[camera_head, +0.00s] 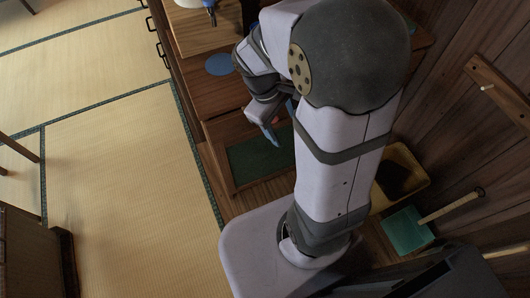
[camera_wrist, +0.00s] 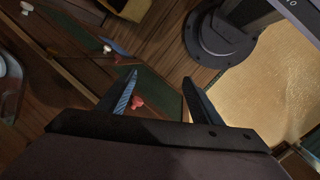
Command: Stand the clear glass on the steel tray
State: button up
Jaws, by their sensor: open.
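My gripper (camera_wrist: 160,80) is open in the wrist view, its two dark fingers apart with nothing seen held between them. In the head view my gripper (camera_head: 271,133) points down above a green-lined tray or recess, partly hidden by my arm. I cannot make out the clear glass in either view. I cannot pick out the steel tray for certain either. A pale, shiny rounded thing (camera_wrist: 4,68) is cut off at the left edge of the wrist view; I cannot tell what it is.
The green surface (camera_head: 256,160) lies in a wooden frame. A small red thing (camera_wrist: 138,103) shows near the fingers in the wrist view. A blue disc (camera_head: 219,64) lies on the wood.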

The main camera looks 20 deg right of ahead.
jog(key=s+a+f+m+y, duration=0.1)
jog(key=s+a+m+y, duration=0.2)
jog(key=s+a+m, duration=0.2)
jog(key=a, duration=0.2)
jog(key=shift+s+a+m+t, duration=0.3)
jog(key=shift+a+m+t, duration=0.1)
notch_tip(320, 180, up, 15)
jog(key=p, duration=1.5)
jog(key=shift+r+p, duration=0.2)
jog(key=shift+p, duration=0.15)
